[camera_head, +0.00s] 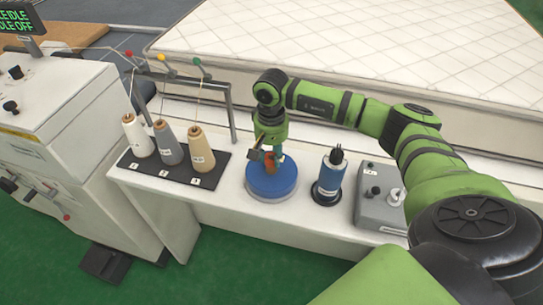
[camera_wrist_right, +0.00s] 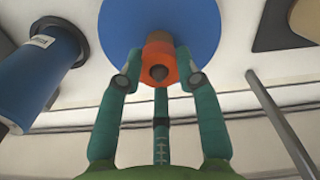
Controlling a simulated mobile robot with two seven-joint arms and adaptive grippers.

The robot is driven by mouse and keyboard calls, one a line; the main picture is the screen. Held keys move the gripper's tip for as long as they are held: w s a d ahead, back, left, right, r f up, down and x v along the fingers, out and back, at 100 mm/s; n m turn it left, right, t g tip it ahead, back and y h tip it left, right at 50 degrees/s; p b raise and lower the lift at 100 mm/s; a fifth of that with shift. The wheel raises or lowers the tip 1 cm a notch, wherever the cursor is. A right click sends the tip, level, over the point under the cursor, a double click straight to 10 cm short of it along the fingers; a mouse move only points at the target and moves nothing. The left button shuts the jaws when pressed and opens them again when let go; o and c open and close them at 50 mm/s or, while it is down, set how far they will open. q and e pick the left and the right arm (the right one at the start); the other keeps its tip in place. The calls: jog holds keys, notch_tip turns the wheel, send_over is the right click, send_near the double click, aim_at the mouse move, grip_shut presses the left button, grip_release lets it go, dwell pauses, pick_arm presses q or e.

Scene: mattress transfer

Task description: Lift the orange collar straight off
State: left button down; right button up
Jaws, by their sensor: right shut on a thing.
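The orange collar (camera_wrist_right: 159,58) shows in the right wrist view between the teal fingers of my right gripper (camera_wrist_right: 158,72). The fingers are shut on it, and a dark tip sticks out of its middle. Behind it is a round blue disc (camera_wrist_right: 195,25). In the head view my right gripper (camera_head: 270,160) is above the blue disc (camera_head: 272,178), and the collar (camera_head: 259,184) shows partly beside the fingers. I cannot tell whether the collar touches the disc. My left gripper is not in view.
A blue cylinder (camera_head: 330,176) with dark prongs stands right of the disc, and a grey box (camera_head: 378,212) stands beyond it. Thread cones (camera_head: 201,148) stand on a dark board (camera_head: 150,172) to the left under a metal frame (camera_head: 231,110). A quilted mattress (camera_head: 360,40) lies behind.

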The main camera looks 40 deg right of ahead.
jog(key=shift+r, duration=0.1)
jog(key=shift+w+r+b, duration=0.1)
jog(key=shift+r+b, duration=0.2)
jog(key=shift+b, duration=0.05)
jog(key=s+a+r+b, duration=0.5)
jog(key=a+r+b, duration=0.1)
jog(key=a+r, duration=0.4)
jog(key=shift+s+a+r, duration=0.15)
jog(key=shift+s+a, duration=0.05)
